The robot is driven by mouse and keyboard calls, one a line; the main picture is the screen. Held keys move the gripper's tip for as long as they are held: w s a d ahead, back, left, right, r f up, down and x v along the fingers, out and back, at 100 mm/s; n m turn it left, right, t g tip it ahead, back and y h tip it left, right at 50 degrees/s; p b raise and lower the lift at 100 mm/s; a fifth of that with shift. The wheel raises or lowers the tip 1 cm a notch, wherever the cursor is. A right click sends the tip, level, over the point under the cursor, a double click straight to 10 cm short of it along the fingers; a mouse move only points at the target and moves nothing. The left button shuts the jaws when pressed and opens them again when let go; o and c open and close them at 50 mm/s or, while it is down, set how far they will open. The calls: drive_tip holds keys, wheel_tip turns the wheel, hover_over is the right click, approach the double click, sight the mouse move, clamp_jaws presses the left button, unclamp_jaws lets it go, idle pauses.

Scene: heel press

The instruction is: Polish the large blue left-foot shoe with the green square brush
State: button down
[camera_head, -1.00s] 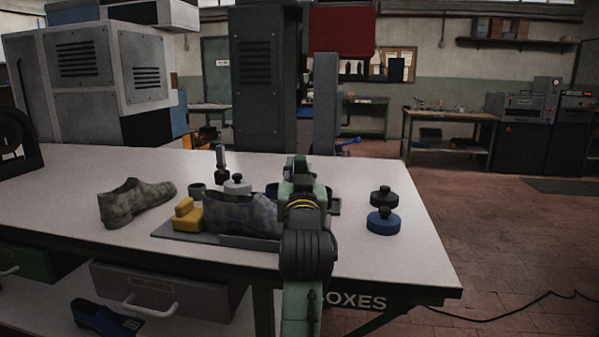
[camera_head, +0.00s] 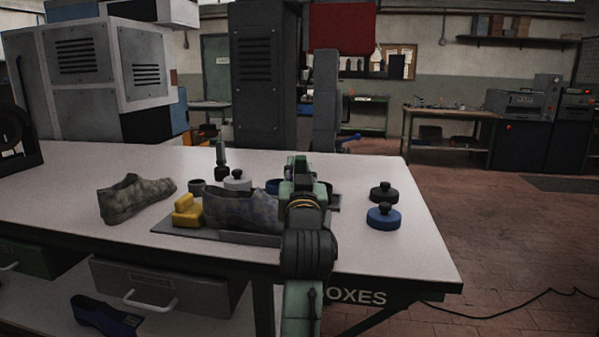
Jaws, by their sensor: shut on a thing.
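A large mottled blue-grey shoe (camera_head: 240,208) sits on a flat grey tray (camera_head: 180,233) at the middle of the table. Its right end is hidden behind my arm. My gripper (camera_head: 298,170) is at the shoe's right end, seen from behind, with the fingertips mostly hidden by my own wrist. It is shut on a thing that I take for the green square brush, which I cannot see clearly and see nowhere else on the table. Whether it touches the shoe is hidden.
A yellow block-shaped brush (camera_head: 187,210) is at the shoe's left end. A mottled grey shoe (camera_head: 135,198) stands further left. Black (camera_head: 384,192) and blue (camera_head: 383,217) round knobbed brushes stand right. A grey one (camera_head: 237,181) is behind. A dark blue shoe (camera_head: 103,317) lies below.

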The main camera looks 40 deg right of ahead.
drive_tip(key=shift+w+d, duration=0.35)
drive_tip(key=shift+d, duration=0.1)
drive_tip(key=shift+s+a+f, duration=0.1)
drive_tip(key=shift+s+a, duration=0.9)
drive_tip(key=shift+a, duration=0.2)
drive_tip(key=shift+w+d, duration=0.1)
drive_tip(key=shift+w+d+p, duration=0.55)
drive_tip(key=shift+w+d, duration=0.35)
drive_tip(key=shift+d, duration=0.2)
drive_tip(key=shift+s+a, duration=1)
drive_tip(key=shift+a, duration=0.2)
drive_tip(key=shift+d, duration=0.1)
